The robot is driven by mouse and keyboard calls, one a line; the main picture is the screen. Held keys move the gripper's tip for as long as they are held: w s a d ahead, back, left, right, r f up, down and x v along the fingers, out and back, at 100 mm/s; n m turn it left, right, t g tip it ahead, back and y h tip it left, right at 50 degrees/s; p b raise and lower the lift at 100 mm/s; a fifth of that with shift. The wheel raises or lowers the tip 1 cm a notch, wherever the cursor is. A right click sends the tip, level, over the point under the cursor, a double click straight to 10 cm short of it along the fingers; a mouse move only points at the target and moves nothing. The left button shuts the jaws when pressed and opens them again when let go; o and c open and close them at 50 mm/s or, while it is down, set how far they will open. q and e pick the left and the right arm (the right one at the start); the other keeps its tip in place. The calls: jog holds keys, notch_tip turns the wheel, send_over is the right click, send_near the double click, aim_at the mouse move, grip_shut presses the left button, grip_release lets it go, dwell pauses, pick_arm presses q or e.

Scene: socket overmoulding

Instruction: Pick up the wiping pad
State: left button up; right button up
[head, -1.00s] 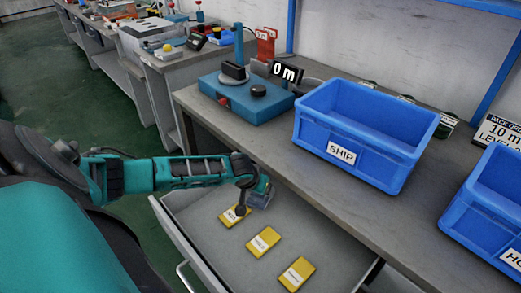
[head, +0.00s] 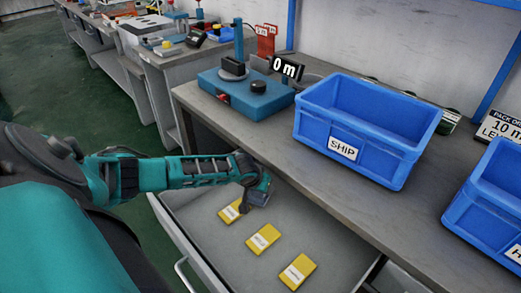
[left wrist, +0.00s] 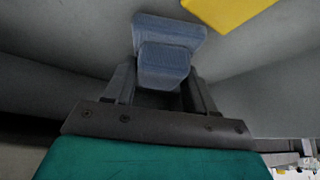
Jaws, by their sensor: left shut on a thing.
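The wiping pad is a blue-grey block with a raised grip, seen in the left wrist view (left wrist: 168,32). My left gripper (left wrist: 160,80) is shut on the pad's grip, with one finger on each side. In the head view my left gripper (head: 258,192) reaches down into the open drawer (head: 212,250), at its far end beside the nearest yellow packet. The pad is mostly hidden by the gripper there. I cannot tell whether the pad touches the drawer floor. My right gripper is not in view.
Three yellow labelled packets lie in the drawer: one (head: 231,211) close to my gripper, one in the middle (head: 263,239), one nearer (head: 297,272). The bench edge overhangs the drawer's right side. A blue SHIP crate (head: 343,150) and a teal device (head: 246,100) stand on the bench.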

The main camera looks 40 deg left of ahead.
pick_arm(q)
jog(key=c, duration=0.4)
jog(key=shift+r+p, duration=0.3)
jog(key=shift+r, duration=0.5)
notch_tip(320, 180, up, 2)
jog(key=shift+r+p, duration=0.25)
jog(key=shift+p, duration=0.2)
jog(key=s+d, duration=0.1)
jog(key=d, duration=0.4)
jog(key=s+d, duration=0.2)
jog(key=d, duration=0.4)
jog(key=s+d+p, duration=0.1)
jog(key=d, duration=0.5)
jog(key=shift+s+d+f, duration=0.2)
jog(key=shift+d+f, duration=0.05)
jog(key=shift+f, duration=0.05)
